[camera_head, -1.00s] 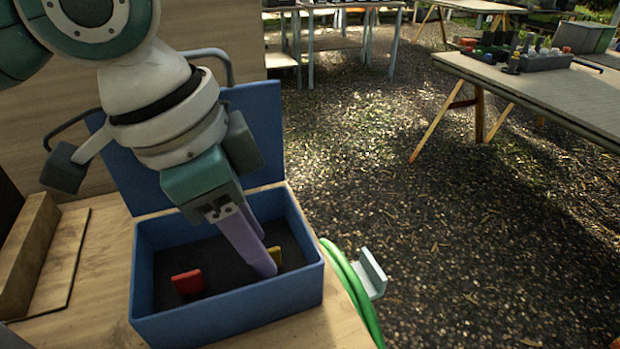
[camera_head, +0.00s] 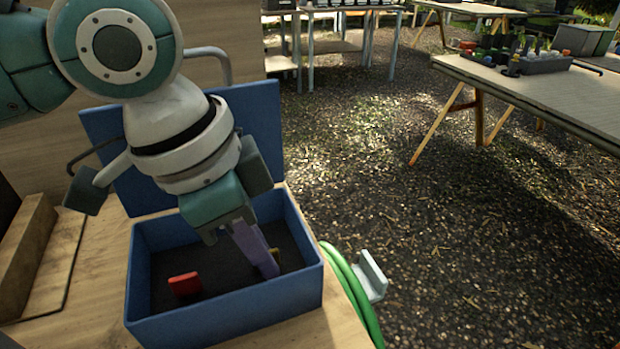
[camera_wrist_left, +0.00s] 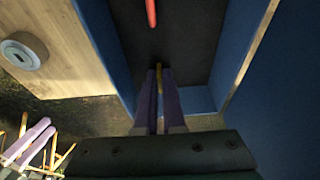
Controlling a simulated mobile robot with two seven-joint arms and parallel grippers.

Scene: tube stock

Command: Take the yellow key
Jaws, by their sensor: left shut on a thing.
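The yellow key (camera_head: 275,254) shows as a small yellow edge beside the fingertips, inside the open blue box (camera_head: 235,308). Most of it is hidden by the fingers in the head view. My left gripper (camera_head: 268,272) reaches down into the box and is shut on the yellow key. In the left wrist view the key (camera_wrist_left: 159,78) shows as a thin yellow strip between the purple fingers (camera_wrist_left: 158,95). A red key (camera_head: 185,284) stands in the box to the left of the gripper, apart from it.
The box's raised blue lid (camera_head: 262,125) stands behind the arm. A green hose (camera_head: 352,290) hangs on a pale bracket (camera_head: 371,274) at the bench's right edge. A wooden block (camera_head: 25,250) lies at left. Other tables (camera_head: 540,88) stand far off.

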